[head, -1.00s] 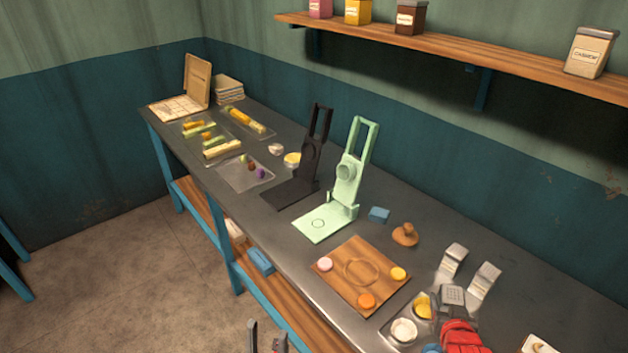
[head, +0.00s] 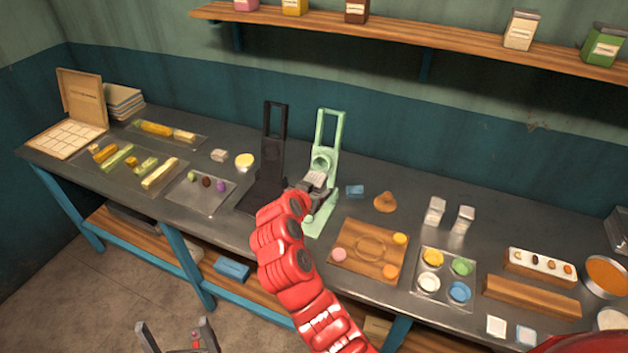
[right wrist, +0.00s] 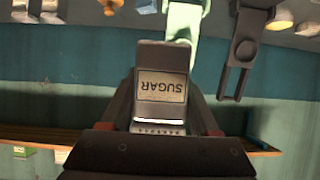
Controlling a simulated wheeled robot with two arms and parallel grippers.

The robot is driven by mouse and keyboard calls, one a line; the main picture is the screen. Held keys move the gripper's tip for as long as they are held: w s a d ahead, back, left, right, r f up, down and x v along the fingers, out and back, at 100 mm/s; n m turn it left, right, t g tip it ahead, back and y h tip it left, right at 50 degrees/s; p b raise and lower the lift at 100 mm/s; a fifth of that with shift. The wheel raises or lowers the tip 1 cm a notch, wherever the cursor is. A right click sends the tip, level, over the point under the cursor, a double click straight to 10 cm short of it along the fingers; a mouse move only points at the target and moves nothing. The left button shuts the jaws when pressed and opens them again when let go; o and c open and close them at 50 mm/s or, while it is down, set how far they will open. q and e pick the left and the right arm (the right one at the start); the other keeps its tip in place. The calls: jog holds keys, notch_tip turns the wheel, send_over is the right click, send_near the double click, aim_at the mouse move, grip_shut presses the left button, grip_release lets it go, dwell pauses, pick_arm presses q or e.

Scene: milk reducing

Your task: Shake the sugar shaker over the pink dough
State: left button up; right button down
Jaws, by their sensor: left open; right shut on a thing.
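The sugar shaker (head: 316,179) is a small pale grey box in my right gripper (head: 312,192), which is shut on it. In the head view it shows in front of the green press, up and left of the pink dough. In the right wrist view the shaker (right wrist: 161,88) fills the jaws, and its SUGAR label appears upside down, as does the room. The pink dough (head: 339,255) is a small round lump on the left side of the wooden board (head: 358,266). My left gripper (head: 180,337) is open and empty at the bottom, over the floor.
Orange dough (head: 391,272) and yellow dough (head: 400,239) share the board. The green press (head: 328,135) and black press (head: 273,140) stand upright behind. Two other shakers (head: 435,211) (head: 464,220) stand right of the board. A tray (head: 444,282) holds cups of coloured contents.

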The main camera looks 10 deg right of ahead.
jog(key=shift+d+r+m, duration=0.1)
jog(key=shift+d+m, duration=0.15)
jog(key=shift+m, duration=0.05)
jog(key=shift+s+d+f+y, duration=0.15)
jog(key=shift+d+f+y, duration=0.1)
jog(key=shift+y, duration=0.05)
jog(key=shift+s+d+f+m+t+y+b, duration=0.2)
jog(key=shift+f+m+t+y, duration=0.2)
jog(key=shift+m, duration=0.2)
jog(key=shift+s+d+f+m+t+y+b, duration=0.15)
jog(key=shift+f+m+t+y, duration=0.2)
jog(key=shift+m, duration=0.25)
notch_tip(320, 180, down, 10)
jog(key=d+m+t+y+b, duration=0.1)
jog(key=m+t+y+b, duration=0.1)
jog(key=m+t+b, duration=0.6)
jog(key=s+m+b, duration=0.1)
jog(key=m+b, duration=0.6)
jog(key=b, duration=0.8)
jog(key=shift+d+f, duration=0.15)
jog(key=shift+f, duration=0.1)
jog(key=shift+t, duration=0.25)
